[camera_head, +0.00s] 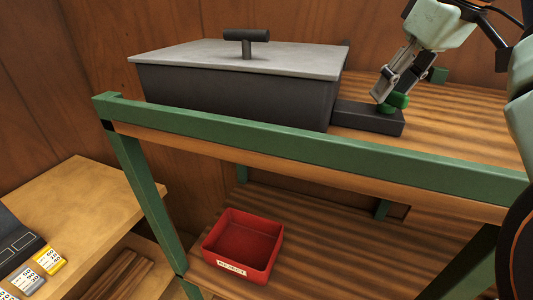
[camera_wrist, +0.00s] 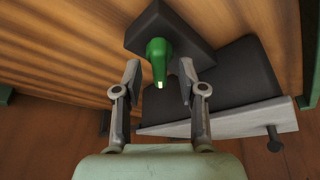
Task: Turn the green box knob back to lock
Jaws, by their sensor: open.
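The green knob (camera_head: 396,100) sits on a low dark block at the right end of the dark grey box (camera_head: 230,96). In the wrist view the knob (camera_wrist: 158,52) has a long handle with a small pale mark at its tip, pointing toward my wrist. My gripper (camera_head: 382,97) reaches down over the knob from the upper right. In the wrist view my gripper (camera_wrist: 158,75) is open, with one finger on each side of the knob and visible gaps between. The dark block (camera_wrist: 170,22) lies beneath the knob.
The box has a pale lid (camera_head: 240,58) with a black T-handle (camera_head: 246,41). A green rail (camera_head: 300,142) edges the shelf in front. A red bin (camera_head: 243,245) stands on the lower shelf. A wooden table (camera_head: 80,210) with small boxes is at left.

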